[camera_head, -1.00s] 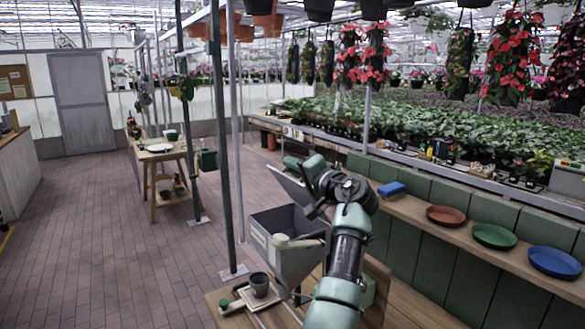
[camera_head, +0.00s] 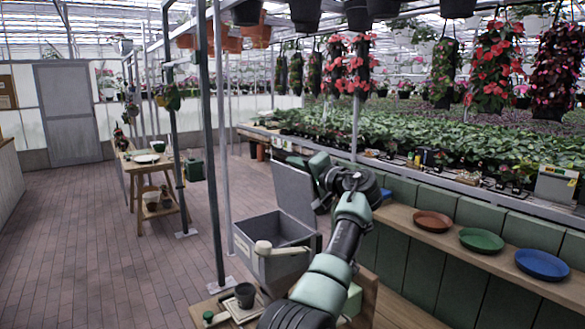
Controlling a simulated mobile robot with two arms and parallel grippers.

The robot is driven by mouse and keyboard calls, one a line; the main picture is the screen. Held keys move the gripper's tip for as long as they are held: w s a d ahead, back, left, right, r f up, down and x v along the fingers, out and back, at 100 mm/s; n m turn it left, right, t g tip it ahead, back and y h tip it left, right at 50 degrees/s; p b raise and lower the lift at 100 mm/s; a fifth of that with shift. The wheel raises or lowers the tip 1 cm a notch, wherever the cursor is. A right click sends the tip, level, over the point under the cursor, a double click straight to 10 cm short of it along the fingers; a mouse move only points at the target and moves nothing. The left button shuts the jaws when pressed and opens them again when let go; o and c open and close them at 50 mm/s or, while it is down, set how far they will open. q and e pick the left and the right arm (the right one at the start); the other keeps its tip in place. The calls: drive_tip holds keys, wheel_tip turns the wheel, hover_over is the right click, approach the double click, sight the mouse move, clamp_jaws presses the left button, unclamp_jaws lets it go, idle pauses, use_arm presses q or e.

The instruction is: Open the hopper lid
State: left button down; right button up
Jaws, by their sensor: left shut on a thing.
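The grey metal hopper (camera_head: 254,238) stands at the lower middle with its open top and dark inside showing. Its flat grey lid (camera_head: 294,195) is raised, standing up steeply along the hopper's right side. My left gripper (camera_head: 297,162) is at the lid's upper edge, shut on the lid; my wrist hides part of the fingers and the contact. My green and black left arm crosses in front of the hopper's right side and hides its lower part. My right gripper is not in view.
A small dark pot (camera_head: 245,295) stands on a tray in front of the hopper. A pale knob-ended handle (camera_head: 263,247) sticks out at the hopper's front. A metal post (camera_head: 215,150) rises left of it. Red, green and blue dishes (camera_head: 433,221) line the right shelf. The brick floor at left is clear.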

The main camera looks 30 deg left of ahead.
sight(299, 190)
use_arm(q)
drive_tip(key=shift+w+f, duration=0.1)
drive_tip(key=shift+f, duration=0.15)
drive_tip(key=c, duration=1.5)
unclamp_jaws()
drive_tip(key=shift+w+d, duration=0.1)
drive_tip(key=shift+w, duration=0.1)
drive_tip(key=b+v, duration=0.3)
drive_tip(key=v, duration=0.4)
drive_tip(key=shift+s+d+b, duration=0.15)
drive_tip(key=shift+d+b, duration=0.2)
drive_tip(key=shift+d+f, duration=0.1)
drive_tip(key=shift+f, duration=0.05)
